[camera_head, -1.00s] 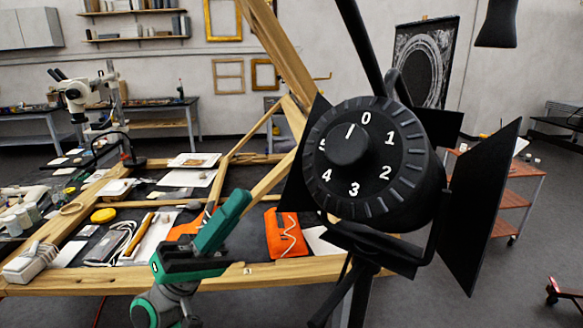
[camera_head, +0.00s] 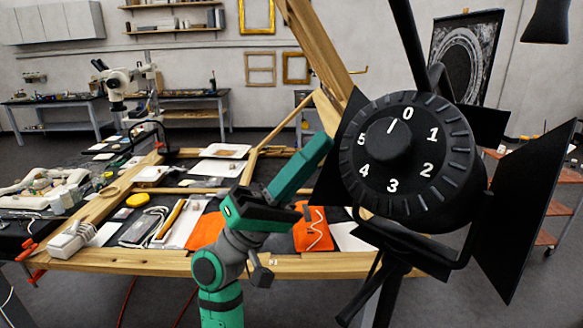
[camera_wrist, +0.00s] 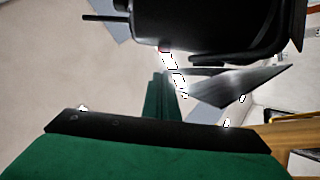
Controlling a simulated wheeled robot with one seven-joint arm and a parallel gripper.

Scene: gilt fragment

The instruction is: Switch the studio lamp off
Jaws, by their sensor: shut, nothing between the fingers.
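The studio lamp (camera_head: 440,195) is black and round, with barn-door flaps, on a stand at the right in the head view. Its back faces me, with white numbers 0 to 5 around a black knob (camera_head: 385,148). The knob's white mark points up and slightly right, close to the 0. My gripper (camera_head: 318,150) is green and shut, with nothing between the fingers. It points up and right, its tips left of the dial near the left flap, apparently not on the knob. In the wrist view the lamp's dark body (camera_wrist: 200,20) is above the green fingers (camera_wrist: 163,100).
A wooden frame (camera_head: 130,260) on a worktable spans the left and middle, covered with tools, papers and orange cloths (camera_head: 312,230). A slanted wooden beam (camera_head: 320,45) rises behind the lamp. The right flap (camera_head: 525,215) juts out widely. Red shelves (camera_head: 555,205) stand farther right.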

